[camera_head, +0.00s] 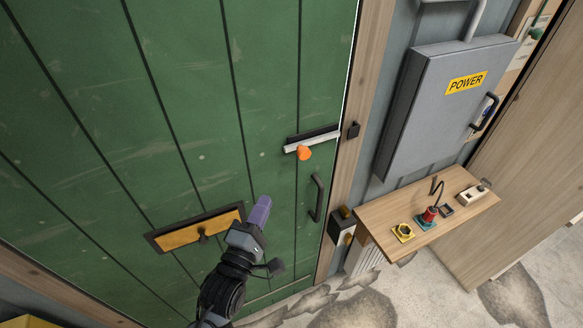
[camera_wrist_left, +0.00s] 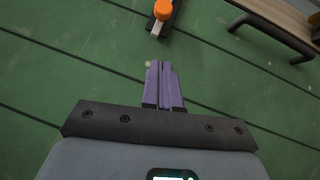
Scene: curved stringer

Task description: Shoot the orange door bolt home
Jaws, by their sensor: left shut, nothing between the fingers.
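The door bolt is a pale bar (camera_head: 315,140) on a dark backing plate, with an orange knob (camera_head: 304,153) near its left end. It is mounted on a green plank door (camera_head: 185,90). A small dark keeper (camera_head: 353,130) sits on the wooden frame to its right; the bar's right end is close to the door edge, and I cannot tell whether it enters the keeper. My left gripper (camera_head: 262,205) has purple fingers, shut and empty, below and left of the knob, apart from it. The wrist view shows the orange knob (camera_wrist_left: 163,9) ahead of the fingertips (camera_wrist_left: 159,66). My right gripper is not in view.
A black door handle (camera_head: 317,198) stands right of my left gripper. A yellow letter flap (camera_head: 196,231) is at its left. A grey POWER box (camera_head: 440,100) and a wooden shelf (camera_head: 385,212) with small fittings lie right of the frame.

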